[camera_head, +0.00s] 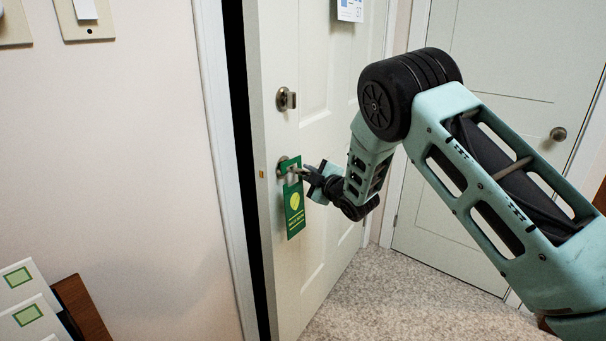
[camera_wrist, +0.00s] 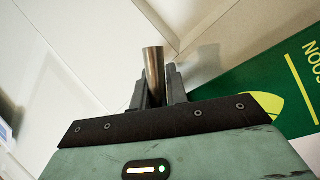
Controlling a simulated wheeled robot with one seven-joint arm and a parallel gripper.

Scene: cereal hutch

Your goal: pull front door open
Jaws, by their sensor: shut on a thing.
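The white front door (camera_head: 315,150) stands ajar in the head view, with a dark gap along its left edge beside the frame. A metal handle sits on the door below a deadbolt knob (camera_head: 286,99), and a green hanger tag (camera_head: 294,212) hangs at it. My gripper (camera_head: 309,175) is at the handle. In the wrist view the metal handle (camera_wrist: 153,72) stands between the two dark fingers (camera_wrist: 158,92) of my gripper, which is shut on it. The green tag (camera_wrist: 270,90) is right beside the fingers there.
A second, closed door (camera_head: 490,130) with a round knob (camera_head: 558,133) is at the right. Carpet (camera_head: 350,290) between the doors is clear. A wooden piece of furniture (camera_head: 85,305) with white-and-green items is at lower left. A light switch plate (camera_head: 85,20) is on the left wall.

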